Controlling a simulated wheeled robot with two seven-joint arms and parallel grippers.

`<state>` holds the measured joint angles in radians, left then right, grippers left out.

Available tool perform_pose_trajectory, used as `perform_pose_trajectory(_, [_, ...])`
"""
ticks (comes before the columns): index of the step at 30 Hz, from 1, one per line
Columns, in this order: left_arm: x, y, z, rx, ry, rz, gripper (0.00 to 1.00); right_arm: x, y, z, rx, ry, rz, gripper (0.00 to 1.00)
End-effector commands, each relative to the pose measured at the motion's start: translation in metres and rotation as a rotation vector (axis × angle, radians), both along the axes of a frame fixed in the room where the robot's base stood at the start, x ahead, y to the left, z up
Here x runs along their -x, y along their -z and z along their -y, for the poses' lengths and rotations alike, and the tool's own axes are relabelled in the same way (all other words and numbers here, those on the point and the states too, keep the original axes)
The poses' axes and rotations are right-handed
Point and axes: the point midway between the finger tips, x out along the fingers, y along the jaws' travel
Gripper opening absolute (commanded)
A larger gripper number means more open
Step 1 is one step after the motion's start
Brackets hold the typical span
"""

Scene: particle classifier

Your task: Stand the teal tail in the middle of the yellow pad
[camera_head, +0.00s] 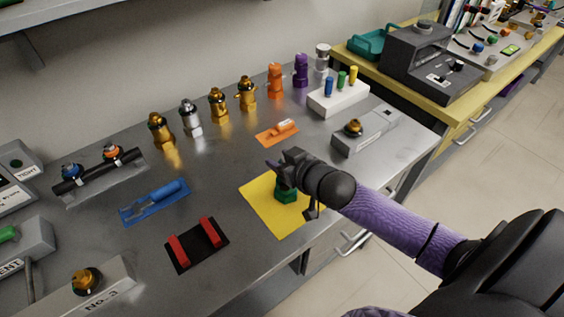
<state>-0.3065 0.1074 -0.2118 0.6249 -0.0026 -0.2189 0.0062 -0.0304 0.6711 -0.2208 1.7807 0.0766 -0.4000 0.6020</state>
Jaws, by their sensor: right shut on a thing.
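The yellow pad (263,207) lies flat on the metal table near its front edge. A teal-green piece (287,194), which I take for the tail, shows below my right gripper (283,176), over the middle to right part of the pad. My right gripper is shut on this piece from above. The gripper and wrist hide its upper part, and I cannot tell whether its base touches the pad. It looks roughly upright. My left gripper is not in view.
A black tray with red bars (197,246), a blue mat with a blue tool (155,202) and an orange mat (277,134) lie around the pad. Several metallic and coloured figures stand along the back. A grey box (366,132) and a white block (338,97) stand at the right.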

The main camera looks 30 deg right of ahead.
Motion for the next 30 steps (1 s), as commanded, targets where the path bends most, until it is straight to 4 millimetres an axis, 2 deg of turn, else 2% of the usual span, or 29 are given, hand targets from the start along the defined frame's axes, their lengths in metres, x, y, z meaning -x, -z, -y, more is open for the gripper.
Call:
perform_pose_trajectory(9, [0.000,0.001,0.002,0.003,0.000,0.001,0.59,-0.001,0.001,0.000,0.002,-0.001,0.004,0.00])
perform_pose_trajectory(10, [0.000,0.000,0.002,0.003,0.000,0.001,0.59,0.000,0.001,0.000,0.002,0.000,0.002,0.55])
perform_pose_trajectory(14, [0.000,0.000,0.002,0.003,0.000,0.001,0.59,0.000,0.001,0.000,0.002,0.000,0.002,0.83])
perform_pose_trajectory(24, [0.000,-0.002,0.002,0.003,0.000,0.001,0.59,0.000,-0.003,0.000,0.002,-0.001,0.003,0.84])
perform_pose_trajectory(26, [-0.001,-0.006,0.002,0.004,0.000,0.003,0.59,0.007,-0.005,0.000,0.001,0.000,0.000,0.84])
perform_pose_trajectory(30, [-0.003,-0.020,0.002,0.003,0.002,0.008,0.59,0.034,-0.019,0.003,0.000,0.001,-0.001,0.84])
